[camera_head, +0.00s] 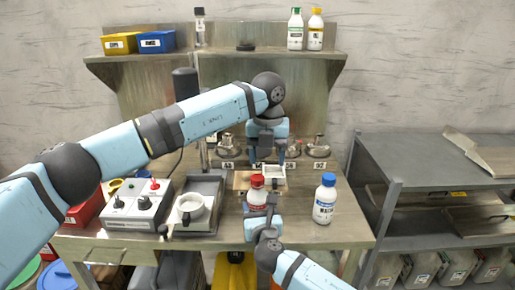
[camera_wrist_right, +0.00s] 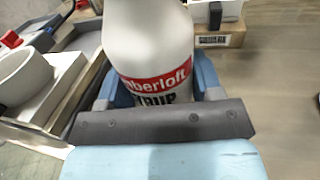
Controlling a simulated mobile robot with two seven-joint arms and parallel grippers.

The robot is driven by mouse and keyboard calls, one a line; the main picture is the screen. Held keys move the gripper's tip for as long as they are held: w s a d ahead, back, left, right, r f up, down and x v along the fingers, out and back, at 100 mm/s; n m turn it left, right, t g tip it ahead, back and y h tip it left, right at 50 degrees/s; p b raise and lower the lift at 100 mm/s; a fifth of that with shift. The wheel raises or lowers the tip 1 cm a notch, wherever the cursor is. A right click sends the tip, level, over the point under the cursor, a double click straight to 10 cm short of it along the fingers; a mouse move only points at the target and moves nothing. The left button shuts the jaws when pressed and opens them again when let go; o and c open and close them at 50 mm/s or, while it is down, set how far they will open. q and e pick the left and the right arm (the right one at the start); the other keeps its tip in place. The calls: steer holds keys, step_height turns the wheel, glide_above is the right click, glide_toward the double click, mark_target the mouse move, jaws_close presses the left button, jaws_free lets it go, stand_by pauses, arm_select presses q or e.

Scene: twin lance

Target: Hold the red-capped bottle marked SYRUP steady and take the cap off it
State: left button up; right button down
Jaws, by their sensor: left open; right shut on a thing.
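The SYRUP bottle (camera_head: 257,198) is white with a red cap (camera_head: 257,182) and stands upright near the middle of the bench. The cap is on the bottle. In the right wrist view the bottle (camera_wrist_right: 150,45) shows a red label band and part of its name; its top is out of frame. My right gripper (camera_head: 261,212) is shut on the bottle's body from the front, a blue finger on each side. My left gripper (camera_head: 268,162) is open and empty, pointing down, above and slightly behind the cap.
A blue-capped white bottle (camera_head: 325,200) stands to the right on the bench (camera_head: 345,228). A grey scale with a white mortar (camera_head: 190,208) and a control box (camera_head: 137,208) stand left. A small white tray (camera_head: 273,171) on a wooden block and metal cups (camera_head: 318,146) are behind.

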mark_target(258, 177)
arm_select(q)
steer(key=m, duration=0.3)
steer(key=a+m, duration=0.1)
steer(key=m, duration=0.1)
steer(key=r+m, duration=0.1)
steer(key=m, duration=0.2)
steer(key=shift+w+a+m, duration=0.15)
steer(key=shift+w+m, duration=0.15)
steer(key=m, duration=0.3)
steer(key=shift+w+a+r+m, duration=0.1)
steer(key=shift+a+m, duration=0.15)
steer(key=shift+m, duration=0.15)
steer(key=m, duration=0.4)
steer(key=shift+w+a+r, duration=0.1)
steer(key=shift+a+r, duration=0.05)
steer(key=shift+a, duration=0.15)
steer(key=shift+f, duration=3.95)
steer(key=shift+c, duration=0.4)
steer(key=c, duration=0.9)
steer(key=n, duration=0.9)
